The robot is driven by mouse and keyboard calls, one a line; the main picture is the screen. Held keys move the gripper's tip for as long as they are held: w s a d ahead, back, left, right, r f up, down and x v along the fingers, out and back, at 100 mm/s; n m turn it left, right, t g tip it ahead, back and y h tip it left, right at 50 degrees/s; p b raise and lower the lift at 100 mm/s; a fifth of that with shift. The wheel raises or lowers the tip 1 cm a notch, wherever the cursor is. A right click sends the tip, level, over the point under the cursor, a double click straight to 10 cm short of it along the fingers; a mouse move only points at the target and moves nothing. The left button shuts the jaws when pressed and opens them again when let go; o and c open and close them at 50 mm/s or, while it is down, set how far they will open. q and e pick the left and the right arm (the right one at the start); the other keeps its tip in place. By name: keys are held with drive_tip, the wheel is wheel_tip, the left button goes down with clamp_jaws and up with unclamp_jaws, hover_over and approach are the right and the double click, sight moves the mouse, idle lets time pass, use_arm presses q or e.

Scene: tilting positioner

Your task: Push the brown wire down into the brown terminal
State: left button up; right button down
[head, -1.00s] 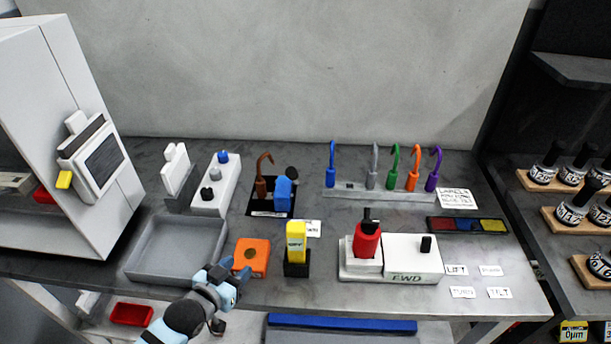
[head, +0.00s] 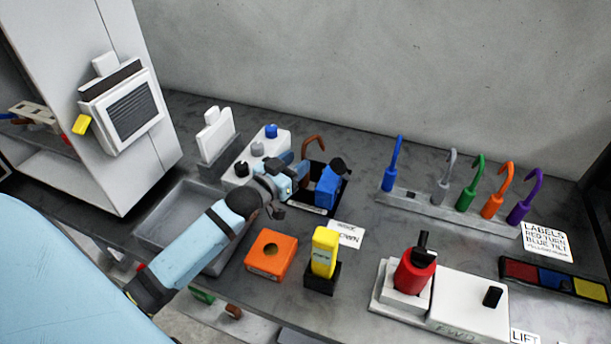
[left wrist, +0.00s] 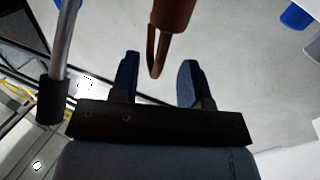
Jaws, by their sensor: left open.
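The brown wire (head: 313,142) stands at the back of the black tray, its hooked top showing above my left gripper (head: 297,172) in the head view. In the left wrist view the brown wire (left wrist: 172,18) comes in from the top edge, and its thin bent end sits between the two fingers. My left gripper (left wrist: 160,82) is open around that end, with visible gaps to both fingers. My gripper hides the wire's lower part in the head view. I cannot make out the brown terminal in either view. My right gripper is not in view.
A blue block (head: 328,187) with a black top stands just right of my gripper. A white box (head: 240,172) with knobs is to the left. An orange block (head: 270,255) and yellow block (head: 324,252) stand nearer. Several coloured hooked wires stand on a grey rail (head: 425,208) at right.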

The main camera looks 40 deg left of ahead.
sight(302, 156)
use_arm(q)
drive_tip(key=w, duration=0.5)
drive_tip(key=shift+d+r+p, duration=0.15)
drive_tip(key=shift+d+p, duration=0.05)
drive_tip(key=shift+p, duration=0.15)
clamp_jaws()
